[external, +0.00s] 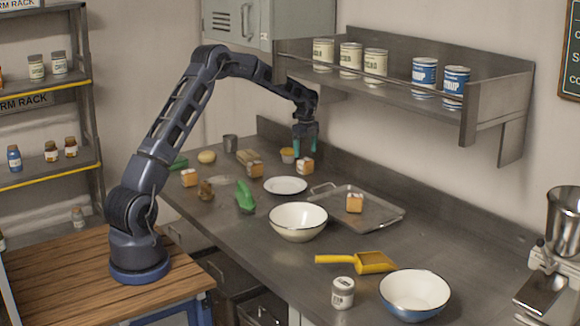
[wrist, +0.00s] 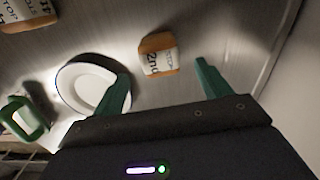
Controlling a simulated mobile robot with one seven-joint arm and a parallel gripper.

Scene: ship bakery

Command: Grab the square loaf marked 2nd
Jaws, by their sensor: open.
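The square loaf marked 2nd (wrist: 158,55) has a brown crust and a white printed label. In the wrist view it lies on the metal counter, ahead of and between my finger tips. It appears to be the loaf (external: 305,166) just below my gripper in the external view. My gripper (external: 304,147) is open and empty, pointing down above it; in the wrist view its green fingers (wrist: 164,72) stand apart.
A white plate (external: 285,185), also in the wrist view (wrist: 88,92), lies near the loaf. Other loaves (external: 190,177) sit left and on a metal tray (external: 375,218). The wall and shelf (external: 400,93) are behind.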

